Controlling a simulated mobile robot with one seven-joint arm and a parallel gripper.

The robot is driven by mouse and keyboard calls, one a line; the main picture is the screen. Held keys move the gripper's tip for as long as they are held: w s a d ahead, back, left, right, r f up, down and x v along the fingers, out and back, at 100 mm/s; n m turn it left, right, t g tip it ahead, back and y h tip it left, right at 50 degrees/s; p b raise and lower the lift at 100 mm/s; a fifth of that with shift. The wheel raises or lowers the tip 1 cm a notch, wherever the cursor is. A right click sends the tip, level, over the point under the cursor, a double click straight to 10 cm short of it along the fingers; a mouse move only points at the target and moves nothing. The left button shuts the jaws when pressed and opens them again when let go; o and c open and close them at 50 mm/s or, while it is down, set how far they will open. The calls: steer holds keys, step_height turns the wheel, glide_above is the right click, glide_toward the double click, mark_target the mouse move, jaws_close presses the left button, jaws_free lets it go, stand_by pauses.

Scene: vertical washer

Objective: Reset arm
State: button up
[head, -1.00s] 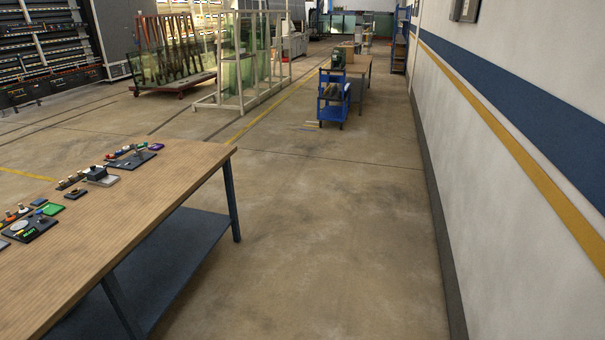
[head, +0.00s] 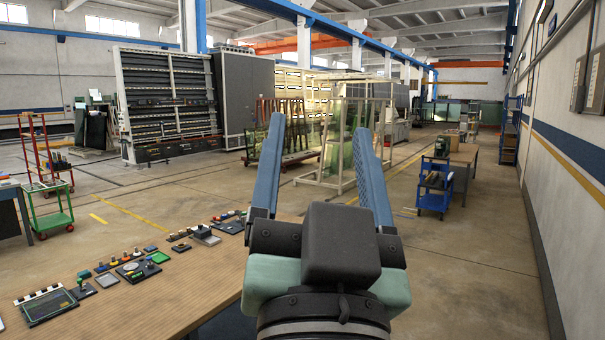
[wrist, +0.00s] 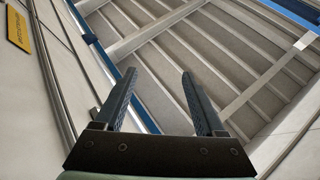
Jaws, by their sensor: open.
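My gripper (head: 322,170) stands in the middle of the head view with its two blue fingers pointing up and apart. It is open and nothing is between the fingers. In the wrist view the gripper (wrist: 160,100) is also open and empty, with the ceiling behind it. In the head view it is in front of the right end of the wooden table (head: 150,305), and my wrist hides part of that end.
Several control parts, including a black panel (head: 48,306), lie on the table. A blue cart (head: 434,190) stands by a far table at right. A green-and-red trolley (head: 48,205) is at left. The wall (head: 575,150) runs along the right. Floor between is clear.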

steer(key=s+a+r+n+t, duration=0.1)
steer(key=s+r+n+t, duration=0.1)
steer(key=s+r+n, duration=0.1)
step_height(320, 180, up, 3)
steer(key=shift+s+a+f+t+y, duration=0.2)
steer(key=shift+s+t+y, duration=0.2)
steer(key=shift+s, duration=0.5)
